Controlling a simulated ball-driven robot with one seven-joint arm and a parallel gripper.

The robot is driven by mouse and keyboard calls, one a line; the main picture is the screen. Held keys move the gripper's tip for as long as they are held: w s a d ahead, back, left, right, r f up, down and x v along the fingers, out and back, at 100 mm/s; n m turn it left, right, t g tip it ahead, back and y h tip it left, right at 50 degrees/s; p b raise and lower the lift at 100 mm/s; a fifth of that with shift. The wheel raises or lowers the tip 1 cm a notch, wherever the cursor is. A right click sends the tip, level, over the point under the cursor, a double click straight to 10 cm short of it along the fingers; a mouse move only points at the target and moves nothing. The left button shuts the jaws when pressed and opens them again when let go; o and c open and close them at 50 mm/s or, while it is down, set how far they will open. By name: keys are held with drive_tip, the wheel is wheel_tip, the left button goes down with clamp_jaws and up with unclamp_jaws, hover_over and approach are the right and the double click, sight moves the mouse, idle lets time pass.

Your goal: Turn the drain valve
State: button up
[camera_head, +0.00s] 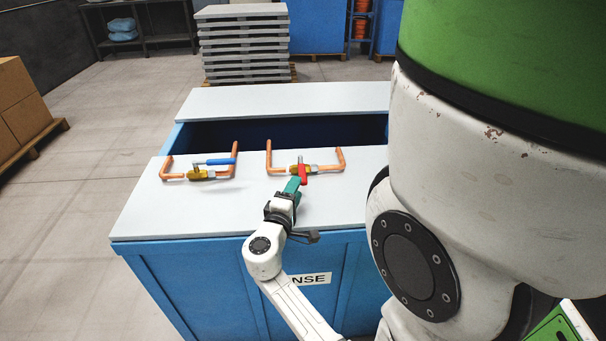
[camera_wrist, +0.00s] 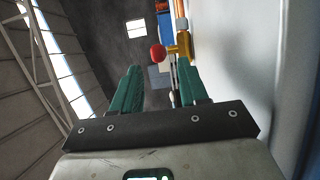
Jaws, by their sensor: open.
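Two valves with brass bodies sit in copper pipes on the grey top of a blue cabinet. The right valve (camera_head: 292,170) has a red handle (camera_head: 303,173). The left valve (camera_head: 200,174) has a blue handle (camera_head: 214,161) lying along the pipe. I cannot tell which is called the drain valve. My gripper (camera_head: 293,184), with green fingers, is just in front of the red handle. In the wrist view my gripper (camera_wrist: 160,75) is open and empty, and the red handle end (camera_wrist: 157,53) shows beyond and between the fingertips, beside the brass body (camera_wrist: 181,46).
The grey cabinet top (camera_head: 150,214) is clear around the pipes. A dark open gap (camera_head: 280,134) lies behind them. Stacked grey slabs (camera_head: 243,45) stand behind the cabinet, and cardboard boxes (camera_head: 22,100) are at the left.

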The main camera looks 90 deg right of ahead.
sight(303, 173)
drive_tip(key=x, duration=0.7)
drive_tip(key=shift+d+p, duration=0.1)
drive_tip(key=shift+p, duration=0.3)
clamp_jaws()
